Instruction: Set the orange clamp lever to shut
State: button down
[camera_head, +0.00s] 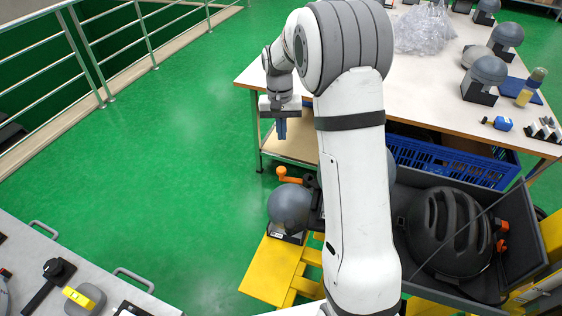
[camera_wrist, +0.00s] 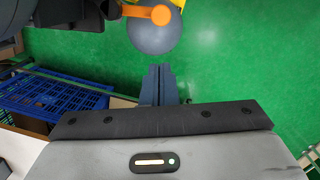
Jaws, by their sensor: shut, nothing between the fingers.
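The orange clamp lever (camera_head: 288,176) sticks out to the left above a grey ball-shaped headform (camera_head: 290,207) on the yellow frame. In the wrist view the lever (camera_wrist: 150,13) lies across the headform (camera_wrist: 155,36) near the top edge, with its round end to the right. My gripper (camera_head: 281,132) points down, above and behind the lever in the head view. In the wrist view my gripper (camera_wrist: 158,70) has its fingers together and empty, apart from the lever. My arm hides part of the clamp.
A black helmet (camera_head: 450,232) sits in a dark bin to the right. A blue crate (camera_head: 450,163) stands under the white-topped table (camera_head: 420,90). A grey bench (camera_head: 60,262) is at lower left. Green floor is clear left of the lever.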

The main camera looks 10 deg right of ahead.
jog(key=s+f+t+b, duration=0.3)
jog(key=f+t, duration=0.2)
jog(key=f, duration=0.3)
jog(key=shift+a+f+h+b, duration=0.2)
jog(key=shift+a+h+b, duration=0.15)
jog(key=shift+a+h, duration=0.05)
dwell(0.4)
jog(key=shift+s, duration=0.15)
